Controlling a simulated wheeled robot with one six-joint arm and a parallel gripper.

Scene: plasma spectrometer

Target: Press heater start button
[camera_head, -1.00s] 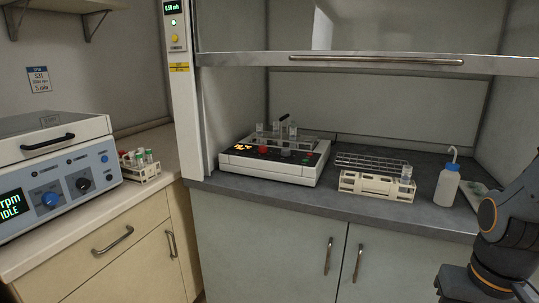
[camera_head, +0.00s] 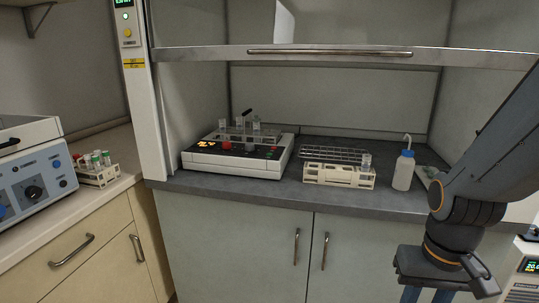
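The heater (camera_head: 238,157) is a low white box with a dark top panel on the grey hood bench. Its front panel carries an orange lit display, a red knob (camera_head: 227,145), a dark knob and small buttons (camera_head: 271,153) at the right, too small to read. Several clear vials stand in a rack on its top. My gripper (camera_head: 428,295) hangs at the lower right, in front of the cabinet and apart from the heater. Its blue-grey fingers are cut off by the bottom edge, so its opening is not clear.
A raised sash with a metal handle (camera_head: 330,52) spans above the bench. A cream rack (camera_head: 339,176), a wire rack (camera_head: 332,151) and a blue-capped bottle (camera_head: 403,171) stand right of the heater. A centrifuge (camera_head: 30,175) and tube rack (camera_head: 97,170) are at left.

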